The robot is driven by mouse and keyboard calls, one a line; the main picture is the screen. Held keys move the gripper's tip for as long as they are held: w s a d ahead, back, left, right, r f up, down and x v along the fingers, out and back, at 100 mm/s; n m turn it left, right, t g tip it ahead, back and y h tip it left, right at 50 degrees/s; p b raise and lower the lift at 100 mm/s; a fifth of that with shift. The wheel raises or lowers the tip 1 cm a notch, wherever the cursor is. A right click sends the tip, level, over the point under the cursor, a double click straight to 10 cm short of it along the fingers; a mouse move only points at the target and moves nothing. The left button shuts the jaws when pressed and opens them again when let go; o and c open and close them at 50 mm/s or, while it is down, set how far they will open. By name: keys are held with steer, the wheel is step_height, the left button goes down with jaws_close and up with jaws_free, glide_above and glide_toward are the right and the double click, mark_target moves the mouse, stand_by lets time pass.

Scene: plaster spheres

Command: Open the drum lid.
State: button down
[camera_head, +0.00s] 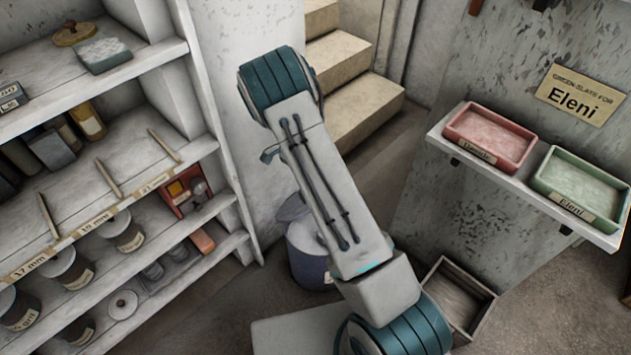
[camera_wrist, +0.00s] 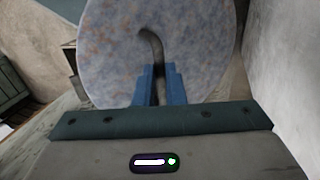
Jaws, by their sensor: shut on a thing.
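The drum (camera_head: 308,262) is a blue-grey cylinder on the floor behind my arm, and my arm hides its right side. A pale rounded piece of the lid (camera_head: 291,208) shows at its upper left; how far it is raised is hard to tell. In the wrist view the lid (camera_wrist: 205,40) is a large round, mottled grey-blue disc with rusty specks, filling the top middle. Its dark curved handle (camera_wrist: 152,44) runs down between my blue fingers. My gripper (camera_wrist: 158,78) is shut on the handle. My gripper is hidden in the head view.
Shelves (camera_head: 115,205) with jars and boxes stand on the left. Stone steps (camera_head: 345,75) rise behind. At right, a ledge (camera_head: 520,180) holds a red tray (camera_head: 492,137) and a green tray (camera_head: 580,185). A wooden crate (camera_head: 456,298) sits on the floor just right of my arm.

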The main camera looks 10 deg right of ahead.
steer(key=shift+w+a+r, duration=0.1)
steer(key=shift+w+a, duration=0.95)
steer(key=shift+w, duration=0.1)
steer(key=c, duration=1.5)
jaws_free()
steer(key=shift+f, duration=0.2)
steer(key=p+v, duration=0.1)
steer(key=v, duration=0.7)
steer(key=shift+d, duration=0.15)
